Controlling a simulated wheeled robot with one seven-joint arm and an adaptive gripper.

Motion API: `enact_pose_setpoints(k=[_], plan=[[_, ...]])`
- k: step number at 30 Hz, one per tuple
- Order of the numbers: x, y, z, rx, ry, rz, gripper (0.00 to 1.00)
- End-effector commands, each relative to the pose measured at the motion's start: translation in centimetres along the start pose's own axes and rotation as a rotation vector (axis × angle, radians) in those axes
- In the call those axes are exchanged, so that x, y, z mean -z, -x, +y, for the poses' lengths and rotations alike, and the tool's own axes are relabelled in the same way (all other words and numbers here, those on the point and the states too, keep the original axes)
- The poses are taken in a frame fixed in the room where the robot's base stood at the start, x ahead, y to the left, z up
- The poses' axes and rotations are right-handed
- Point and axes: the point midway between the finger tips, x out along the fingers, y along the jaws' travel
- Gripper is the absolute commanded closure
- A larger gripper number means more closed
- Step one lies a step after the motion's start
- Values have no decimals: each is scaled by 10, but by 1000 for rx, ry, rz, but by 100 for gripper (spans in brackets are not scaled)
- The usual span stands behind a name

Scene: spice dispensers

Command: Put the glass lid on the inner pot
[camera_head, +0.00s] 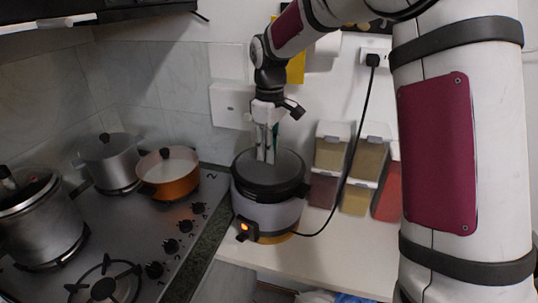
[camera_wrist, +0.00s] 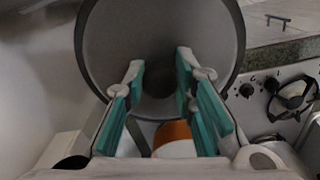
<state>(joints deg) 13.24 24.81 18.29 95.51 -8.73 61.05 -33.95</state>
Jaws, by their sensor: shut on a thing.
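The glass lid (camera_head: 285,165) is a dark, round, see-through disc over the top of the grey cooker (camera_head: 268,215). It also fills the upper middle of the wrist view (camera_wrist: 110,45). My gripper (camera_head: 265,158) points down at the lid's middle. In the wrist view its teal-padded fingers (camera_wrist: 158,65) close in from both sides on the lid's central knob, which is hard to make out there. The inner pot is hidden under the lid and inside the cooker. I cannot tell whether the lid touches the rim all round.
The cooker stands on a pale counter (camera_head: 340,250), its orange light on. A black cord rises to a wall socket (camera_head: 374,57). Spice dispensers (camera_head: 350,165) are close on the right. On the left, the stove (camera_head: 150,215) holds an orange pot (camera_head: 170,185) and metal pots (camera_head: 40,225).

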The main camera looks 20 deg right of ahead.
Motion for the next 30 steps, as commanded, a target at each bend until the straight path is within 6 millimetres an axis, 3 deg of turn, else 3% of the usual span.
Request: enact_pose_setpoints(k=[6, 11, 17, 23, 24, 25, 26, 30], plan=[[15, -2, 21, 0, 0, 1, 100], [14, -11, 21, 2, 0, -2, 100], [14, -35, 20, 2, 1, -2, 100], [15, -38, 21, 1, 0, -1, 100], [15, -39, 21, 2, 0, -2, 66], [15, -39, 21, 2, 0, -2, 60], [15, -39, 21, 2, 0, -2, 55], [15, -39, 21, 3, 1, -3, 55]])
